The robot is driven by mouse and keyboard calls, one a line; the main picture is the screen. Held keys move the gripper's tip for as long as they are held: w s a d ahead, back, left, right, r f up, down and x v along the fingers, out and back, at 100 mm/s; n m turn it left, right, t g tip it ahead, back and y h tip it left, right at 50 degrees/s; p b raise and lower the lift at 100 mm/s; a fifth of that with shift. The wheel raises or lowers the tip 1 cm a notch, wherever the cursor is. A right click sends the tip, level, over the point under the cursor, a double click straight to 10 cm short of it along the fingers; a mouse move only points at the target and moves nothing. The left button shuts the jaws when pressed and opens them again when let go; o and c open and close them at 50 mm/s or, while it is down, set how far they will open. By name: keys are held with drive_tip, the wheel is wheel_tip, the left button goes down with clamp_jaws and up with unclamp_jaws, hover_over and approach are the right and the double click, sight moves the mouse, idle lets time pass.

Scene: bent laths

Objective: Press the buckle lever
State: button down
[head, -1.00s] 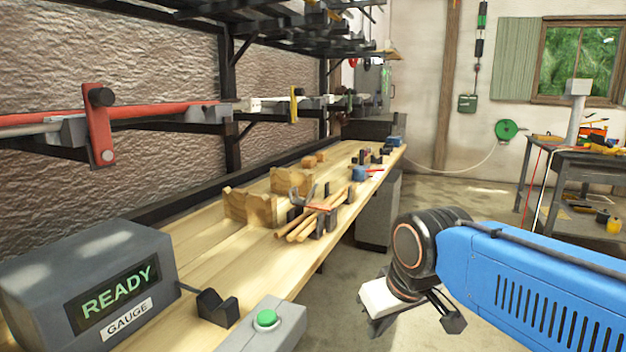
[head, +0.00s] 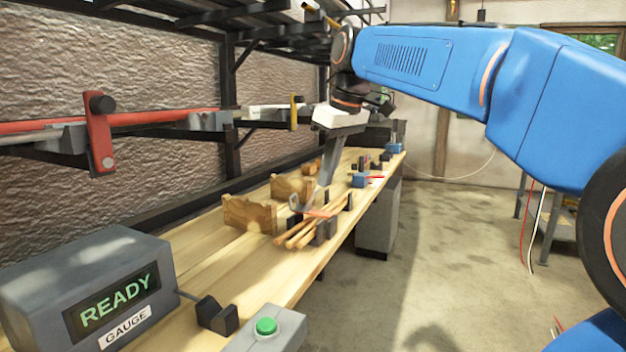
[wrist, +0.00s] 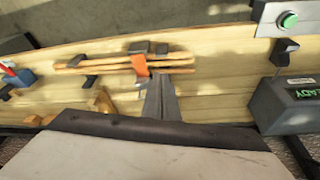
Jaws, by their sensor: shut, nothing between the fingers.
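A bundle of wooden laths (head: 300,236) rests in dark holders on the bench. An orange-red flat piece (head: 320,213), which looks like the buckle lever, lies across it; a grey curved part (head: 295,202) shows beside it. In the wrist view, the orange-red lever (wrist: 139,66) crosses the laths (wrist: 108,66). My gripper (head: 323,190) is shut and empty, its fingers pointing down over the bundle. In the wrist view, its fingertips (wrist: 160,78) show just right of the lever. I cannot tell whether they touch it.
Wooden notched blocks (head: 250,214) stand behind the laths, near my gripper. The gauge box (head: 95,290), reading READY, and a green button box (head: 268,330) are at the near end. A red lever with a black knob (head: 98,135) hangs on the wall rack.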

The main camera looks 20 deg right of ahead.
drive_tip(key=w+r+n, duration=0.3)
drive_tip(key=w+r, duration=0.5)
drive_tip(key=w, duration=0.1)
drive_tip(key=shift+w+a+g+y, duration=0.2)
drive_tip(key=shift+a+g+y, duration=0.15)
drive_tip(key=shift+g+y, duration=0.05)
hover_over(313, 195)
drive_tip(key=w+a, duration=0.2)
drive_tip(key=w, duration=0.1)
wheel_tip(313, 195, down, 9)
drive_tip(key=shift+s+d+f, duration=0.35)
drive_tip(key=shift+d+f, duration=0.1)
drive_tip(key=shift+f, duration=0.1)
drive_tip(key=shift+s+d+f, duration=0.3)
drive_tip(key=shift+d+f, duration=0.1)
drive_tip(key=shift+f, duration=0.1)
drive_tip(key=shift+s+d+f, duration=0.3)
drive_tip(key=shift+d, duration=0.05)
